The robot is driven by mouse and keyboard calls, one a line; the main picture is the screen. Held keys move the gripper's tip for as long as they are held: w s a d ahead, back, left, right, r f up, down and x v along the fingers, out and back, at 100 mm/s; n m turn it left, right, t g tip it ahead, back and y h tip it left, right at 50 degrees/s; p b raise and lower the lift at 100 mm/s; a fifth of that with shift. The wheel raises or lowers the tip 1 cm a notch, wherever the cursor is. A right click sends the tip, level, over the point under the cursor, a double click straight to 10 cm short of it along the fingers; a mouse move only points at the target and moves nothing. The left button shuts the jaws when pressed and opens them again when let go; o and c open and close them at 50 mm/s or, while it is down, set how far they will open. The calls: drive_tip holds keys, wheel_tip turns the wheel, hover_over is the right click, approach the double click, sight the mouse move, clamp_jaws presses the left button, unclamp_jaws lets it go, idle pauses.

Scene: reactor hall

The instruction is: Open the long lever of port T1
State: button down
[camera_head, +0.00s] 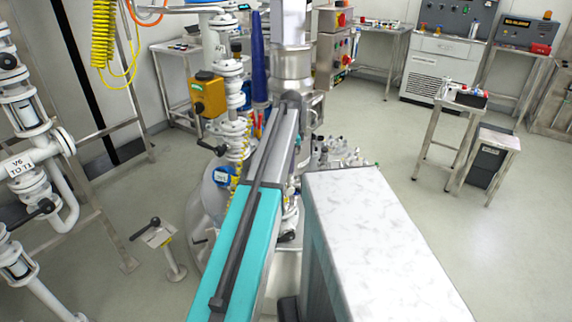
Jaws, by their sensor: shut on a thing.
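I cannot make out port T1 itself for certain. A white pipe at the left carries a label reading "V6 TO T1" (22,167). Below it, a black lever (36,212) sits on the white piping. Another black lever (211,147) sticks out left from the white valve column at the centre, below a yellow actuator box (208,94). A rounded glass vessel (212,200) stands under that column, partly hidden by the long teal and grey arm part in front. My gripper cannot be made out, so what it holds is not visible.
A small post with a black handle (148,232) stands on the floor left of the vessel. A metal frame (85,150) rises at the left. Small tables (468,108) and a white cabinet (436,68) are at the right. The grey floor (390,155) between is clear.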

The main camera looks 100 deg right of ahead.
drive_tip(key=shift+s, duration=0.2)
drive_tip(key=c, duration=1.7)
unclamp_jaws()
drive_tip(key=shift+f, duration=0.1)
drive_tip(key=shift+o, duration=0.2)
wheel_tip(320, 180, up, 14)
drive_tip(key=shift+f+b, duration=0.1)
drive_tip(key=shift+b, duration=0.8)
